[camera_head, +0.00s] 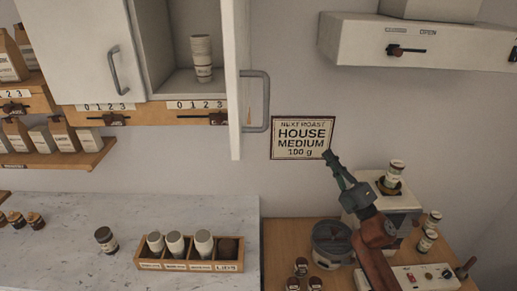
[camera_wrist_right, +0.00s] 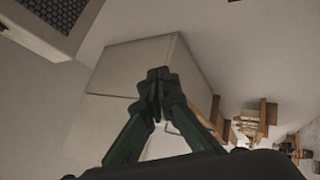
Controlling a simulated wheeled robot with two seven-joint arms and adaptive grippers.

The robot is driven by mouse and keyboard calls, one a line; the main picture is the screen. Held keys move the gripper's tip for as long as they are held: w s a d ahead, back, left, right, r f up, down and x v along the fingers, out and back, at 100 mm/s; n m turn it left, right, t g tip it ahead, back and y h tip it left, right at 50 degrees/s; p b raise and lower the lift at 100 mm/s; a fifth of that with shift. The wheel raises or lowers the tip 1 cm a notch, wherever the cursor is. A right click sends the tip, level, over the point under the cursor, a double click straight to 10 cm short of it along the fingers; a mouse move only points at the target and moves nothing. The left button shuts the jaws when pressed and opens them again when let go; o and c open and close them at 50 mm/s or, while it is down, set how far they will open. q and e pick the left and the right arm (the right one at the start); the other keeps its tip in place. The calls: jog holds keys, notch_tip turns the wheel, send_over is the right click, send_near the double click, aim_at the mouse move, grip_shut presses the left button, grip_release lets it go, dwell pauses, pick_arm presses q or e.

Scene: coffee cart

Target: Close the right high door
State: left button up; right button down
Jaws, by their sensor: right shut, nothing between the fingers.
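The right high door (camera_head: 235,70) of the white wall cabinet stands open and shows nearly edge-on, swung out toward me. Its grey bar handle (camera_head: 257,101) is on its right face. Inside the open compartment (camera_head: 181,82) stands a pale cup with a dark band (camera_head: 202,58). My right gripper (camera_head: 329,155) is shut and empty, to the right of and lower than the handle in the picture, apart from the door. In the right wrist view my right gripper (camera_wrist_right: 157,78) shows its fingers together in front of a pale cabinet-like box (camera_wrist_right: 130,60). My left gripper is not in view.
The left high door (camera_head: 95,55) is closed. A house medium sign (camera_head: 303,138) hangs on the wall beside my right gripper. A white dispenser unit (camera_head: 365,45) hangs at the upper right. A grinder-like machine (camera_head: 385,195) and jars stand below. A cup crate (camera_head: 190,265) sits on the marble counter.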

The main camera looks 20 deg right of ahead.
jog(key=s+a+r+n+g+y, duration=0.4)
jog(key=r+n+y, duration=0.2)
jog(key=r+n, duration=0.15)
jog(key=s+a+r+n+g+y, duration=0.35)
jog(key=r+n+y, duration=0.25)
jog(key=n, duration=0.3)
jog(key=n+g+h, duration=0.2)
jog(key=n+g, duration=0.8)
jog(key=n, duration=0.2)
send_near(242, 146)
jog(key=p+x, duration=0.4)
jog(key=x, duration=0.1)
jog(key=shift+w+a, duration=0.25)
jog(key=shift+w, duration=0.05)
jog(key=shift+w+a+f+p, duration=0.2)
jog(key=shift+a+p, duration=0.2)
jog(key=shift+a, duration=0.2)
